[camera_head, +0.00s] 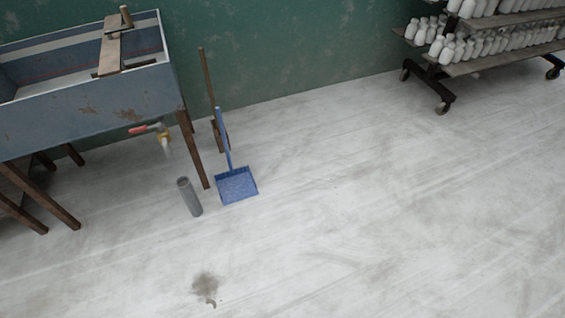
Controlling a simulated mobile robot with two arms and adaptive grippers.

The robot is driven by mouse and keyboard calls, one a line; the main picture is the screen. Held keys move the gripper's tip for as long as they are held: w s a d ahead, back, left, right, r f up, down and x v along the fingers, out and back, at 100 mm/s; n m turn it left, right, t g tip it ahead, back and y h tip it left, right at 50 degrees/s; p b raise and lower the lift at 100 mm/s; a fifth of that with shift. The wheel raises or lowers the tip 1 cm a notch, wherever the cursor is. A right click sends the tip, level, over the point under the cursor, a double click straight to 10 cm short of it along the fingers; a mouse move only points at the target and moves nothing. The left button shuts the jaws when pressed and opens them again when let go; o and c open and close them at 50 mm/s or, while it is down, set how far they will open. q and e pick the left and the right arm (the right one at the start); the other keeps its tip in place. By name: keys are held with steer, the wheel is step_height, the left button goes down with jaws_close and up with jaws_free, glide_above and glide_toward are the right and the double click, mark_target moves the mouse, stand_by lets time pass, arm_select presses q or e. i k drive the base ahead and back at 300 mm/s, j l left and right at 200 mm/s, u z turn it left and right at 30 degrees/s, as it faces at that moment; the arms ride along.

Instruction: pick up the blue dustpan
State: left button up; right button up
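The blue dustpan (237,187) rests on the pale floor to the right of a sink's front leg. Its blue handle (223,138) rises upward from the back of the pan. A wooden stick with a brown lower end (207,80) stands just behind the handle, and the handle partly covers it. Neither of my grippers shows in the head view.
A grey cylinder (189,197) stands on the floor just left of the dustpan. A blue-grey sink (90,105) on wooden legs stands at the left. A wheeled rack (490,63) of white bottles is at the upper right. Clay trimmings (205,286) lie in front; the floor right is clear.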

mark_target(238, 185)
steer(key=i+l+z, duration=0.25)
steer(key=i, duration=0.15)
steer(key=i+l+z, duration=0.25)
steer(key=i, duration=0.2)
steer(key=i+z, duration=0.25)
steer(key=i, duration=0.2)
steer(key=i+u, duration=0.35)
steer(key=i+l+u, duration=0.15)
steer(key=u, duration=0.25)
steer(key=i+l+u, duration=0.35)
steer(key=j, duration=0.1)
